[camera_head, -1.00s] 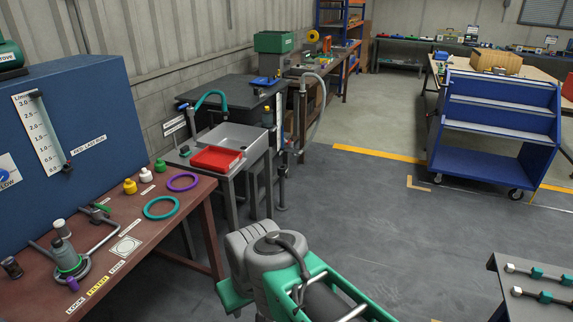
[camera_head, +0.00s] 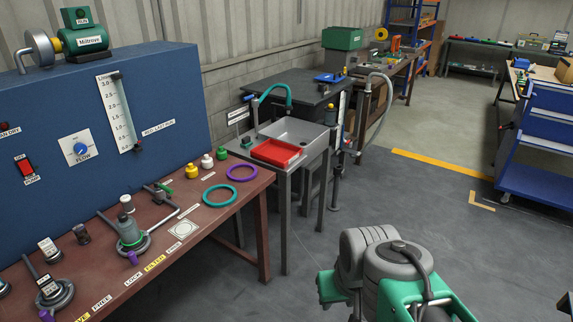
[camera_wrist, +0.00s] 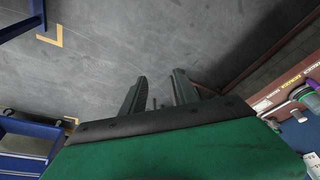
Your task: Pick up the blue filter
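I cannot make out a blue filter for certain in either view. A label reading FILTER (camera_head: 155,264) is on the front edge of the red-brown bench (camera_head: 205,241) in the head view. Behind it stands a grey-green cylinder fitting (camera_head: 130,232) on a round base with a lever and a purple knob. A small blue item (camera_head: 329,77) lies on the dark table behind the sink; what it is, I cannot tell. My gripper (camera_wrist: 161,74) shows in the wrist view with its fingers apart and nothing between them, above grey floor. The head view does not show its fingers.
The bench holds a teal ring (camera_head: 219,194), a purple ring (camera_head: 242,173) and several small bottles. A blue panel (camera_head: 90,110) stands behind. A red tray (camera_head: 276,152) rests at the sink. A blue cart (camera_head: 545,150) stands right. Floor between is open.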

